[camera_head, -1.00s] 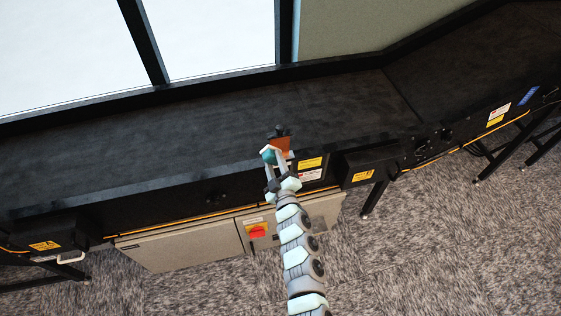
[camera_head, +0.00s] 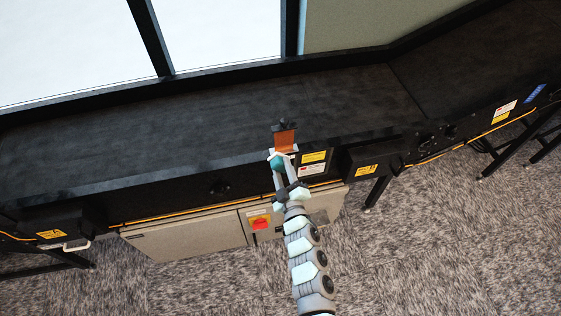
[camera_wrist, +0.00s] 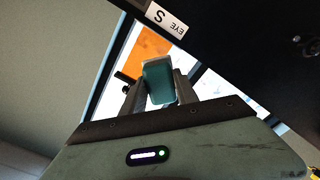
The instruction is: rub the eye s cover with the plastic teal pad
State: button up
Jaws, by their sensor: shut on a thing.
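The eye S cover is an orange panel (camera_head: 284,141) on a small black mount at the conveyor's front edge. In the wrist view the orange panel (camera_wrist: 153,48) shows beside a white label (camera_wrist: 165,20) reading EYE S, upside down. My gripper (camera_head: 278,165) is shut on the teal pad (camera_head: 277,163), just below the cover in the head view. The pad (camera_wrist: 159,84) sits between the fingers in the wrist view and hides part of the orange panel. I cannot tell whether the pad touches the cover.
The dark conveyor bed (camera_head: 180,135) stretches behind, bare. Yellow and white warning labels (camera_head: 314,157) are right of my gripper. A grey cabinet (camera_head: 185,236) with a red switch (camera_head: 260,222) hangs below. A black housing (camera_head: 372,158) juts out to the right.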

jog(key=shift+s, duration=0.1)
jog(key=shift+v, duration=1.45)
